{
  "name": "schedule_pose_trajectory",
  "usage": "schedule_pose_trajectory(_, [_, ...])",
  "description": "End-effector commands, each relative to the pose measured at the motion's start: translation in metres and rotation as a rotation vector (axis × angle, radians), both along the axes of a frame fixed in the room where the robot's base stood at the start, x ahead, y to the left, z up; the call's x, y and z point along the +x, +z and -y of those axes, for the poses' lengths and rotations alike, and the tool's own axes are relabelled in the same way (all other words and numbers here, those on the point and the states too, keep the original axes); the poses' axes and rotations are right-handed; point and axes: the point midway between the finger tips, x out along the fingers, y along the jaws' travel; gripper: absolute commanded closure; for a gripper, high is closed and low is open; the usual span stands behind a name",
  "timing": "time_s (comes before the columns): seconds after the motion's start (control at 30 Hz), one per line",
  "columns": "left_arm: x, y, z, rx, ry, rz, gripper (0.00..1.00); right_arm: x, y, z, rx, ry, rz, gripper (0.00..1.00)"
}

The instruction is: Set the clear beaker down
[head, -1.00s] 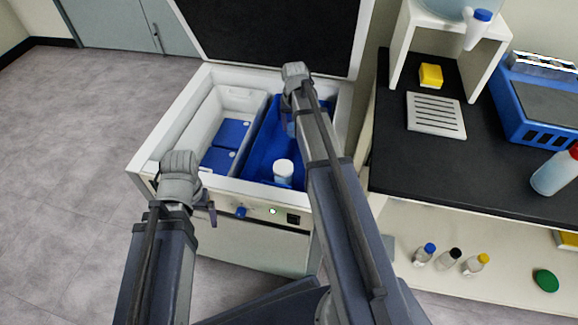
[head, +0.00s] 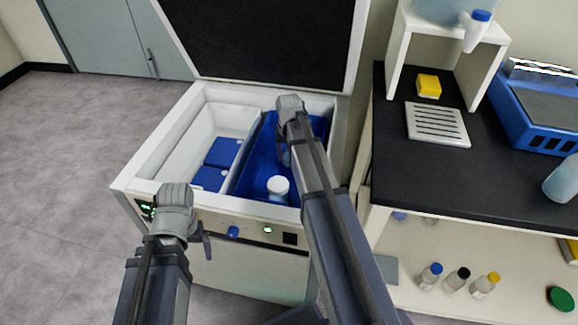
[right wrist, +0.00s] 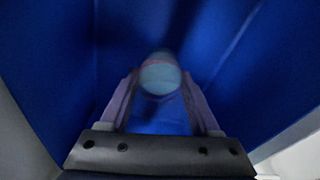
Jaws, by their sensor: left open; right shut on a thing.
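My right gripper (right wrist: 162,100) is shut on a round, pale, see-through vessel, which I take to be the clear beaker (right wrist: 160,77). It is blurred, with a faint reddish band at its far side. The gripper and vessel are down between the blue walls of the chest's right compartment (head: 252,160). In the head view my right arm covers most of them. I cannot tell whether the vessel touches the floor. My left gripper (head: 207,243) is open and empty in front of the chest, outside it.
The open white chest (head: 150,180) has a raised dark lid (head: 265,40). A white-capped jar (head: 278,187) stands at the near end of the blue compartment. Blue boxes (head: 222,152) lie in the left compartment. A black bench (head: 440,175) stands right, with several bottles below.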

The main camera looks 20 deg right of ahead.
Motion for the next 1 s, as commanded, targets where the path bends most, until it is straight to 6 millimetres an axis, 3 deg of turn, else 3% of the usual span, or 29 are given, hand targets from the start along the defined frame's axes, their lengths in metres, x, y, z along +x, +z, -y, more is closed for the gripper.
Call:
schedule_pose_trajectory(0.37, [0.000,-0.037,-0.001,0.002,-0.003,0.002,0.07,0.000,-0.037,0.000,0.000,0.000,0.000,0.96])
schedule_pose_trajectory(0.8, [0.000,-0.040,0.000,0.002,-0.004,0.001,0.07,0.000,-0.040,0.000,0.000,0.000,0.000,0.96])
schedule_pose_trajectory(0.83, [0.000,-0.040,0.000,0.001,-0.004,0.001,0.07,0.000,-0.040,0.000,0.000,0.000,0.000,0.36])
schedule_pose_trajectory(1.0, [0.000,-0.039,0.000,0.001,-0.004,0.001,0.07,0.000,-0.039,0.000,0.000,0.000,0.000,0.17])
